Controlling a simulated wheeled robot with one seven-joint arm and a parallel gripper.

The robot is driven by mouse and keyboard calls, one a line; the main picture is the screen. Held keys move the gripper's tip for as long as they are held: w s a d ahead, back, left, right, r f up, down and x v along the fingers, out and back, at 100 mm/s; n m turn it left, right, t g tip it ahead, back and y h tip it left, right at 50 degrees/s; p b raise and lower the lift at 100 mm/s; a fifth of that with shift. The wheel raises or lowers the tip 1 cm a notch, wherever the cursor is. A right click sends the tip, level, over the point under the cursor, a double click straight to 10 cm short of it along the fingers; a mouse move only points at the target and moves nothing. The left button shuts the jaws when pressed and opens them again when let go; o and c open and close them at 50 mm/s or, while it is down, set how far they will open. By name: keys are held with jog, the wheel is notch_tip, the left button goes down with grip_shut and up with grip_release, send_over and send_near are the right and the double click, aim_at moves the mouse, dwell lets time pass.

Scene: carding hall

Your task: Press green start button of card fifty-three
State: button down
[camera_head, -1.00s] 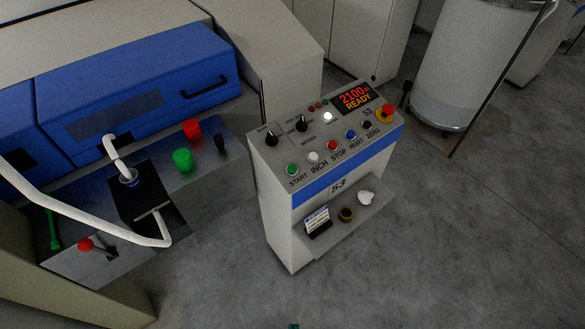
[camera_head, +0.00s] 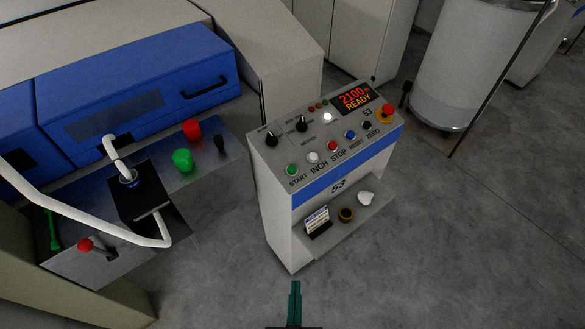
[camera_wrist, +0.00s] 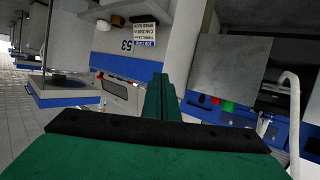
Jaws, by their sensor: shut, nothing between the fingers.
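The control stand of card fifty-three (camera_head: 278,235) is at the middle of the head view, with "53" on its front. Its green start button (camera_head: 291,170) is at the left end of the front button row, above the label START. The display (camera_head: 356,98) reads 2100 READY. My gripper (camera_head: 295,285) is at the bottom edge, shut and empty, in front of the stand and apart from it. In the wrist view my shut green fingers (camera_wrist: 160,82) point toward the stand's front (camera_wrist: 122,65), which appears upside down. The start button is not visible there.
Beside START are white INCH (camera_head: 313,157), red STOP (camera_head: 332,146) and blue RESET (camera_head: 350,134) buttons. A red emergency stop (camera_head: 387,112) is at the right. Another green button (camera_head: 183,160) sits on the machine at left. A shelf (camera_head: 335,232) juts below the panel. Floor at right is clear.

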jog(key=w+n+y, duration=0.1)
jog(key=w+n, duration=0.1)
jog(key=w, duration=1)
jog(key=n+g+y, duration=0.2)
jog(key=n+y, duration=0.1)
jog(key=n, duration=0.2)
send_near(292, 169)
jog(key=a, duration=0.1)
jog(key=w+d+r+n+g+y, duration=0.1)
jog(key=w+r+n, duration=0.4)
jog(key=r, duration=0.3)
jog(key=shift+r, duration=0.2)
jog(key=shift+d, duration=0.1)
jog(key=shift+w+a+f, duration=0.2)
jog(key=shift+w+f, duration=0.1)
jog(key=shift+f, duration=1.15)
jog(key=shift+w+a+f, duration=0.25)
jog(key=shift+f, duration=1.2)
jog(key=shift+w+a+f, duration=0.2)
jog(key=shift+w+f, duration=0.1)
jog(key=shift+f, duration=1.1)
jog(key=shift+f, duration=0.1)
jog(key=shift+w+a+f, duration=0.1)
jog(key=shift+f, duration=0.2)
